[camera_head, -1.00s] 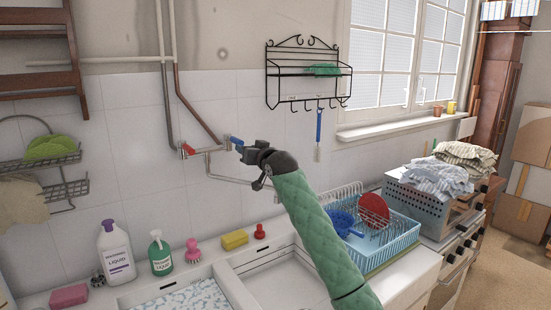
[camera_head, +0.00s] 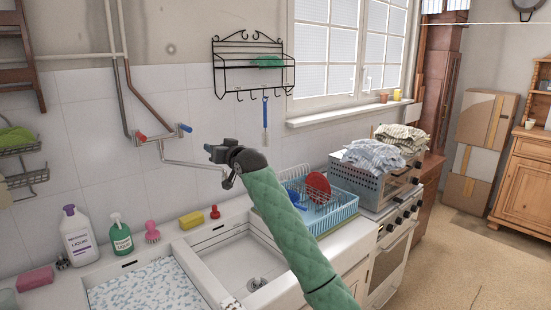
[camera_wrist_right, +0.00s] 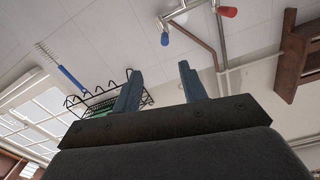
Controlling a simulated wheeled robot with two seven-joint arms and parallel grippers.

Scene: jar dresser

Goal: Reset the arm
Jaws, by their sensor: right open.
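My right arm, in a green quilted sleeve, rises from the bottom in the head view. Its dark gripper (camera_head: 212,150) is raised in front of the tiled wall, just right of and below the tap with a red and a blue handle (camera_head: 184,127). In the right wrist view the two fingers (camera_wrist_right: 160,75) stand apart with nothing between them. That view also shows the blue handle (camera_wrist_right: 164,39) and the red handle (camera_wrist_right: 228,11) beyond the fingertips. My left gripper is not in view.
A sink (camera_head: 240,262) lies below the arm. A black wall rack (camera_head: 252,68) hangs above. Bottles (camera_head: 77,238) stand at the left. Open floor lies at the right.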

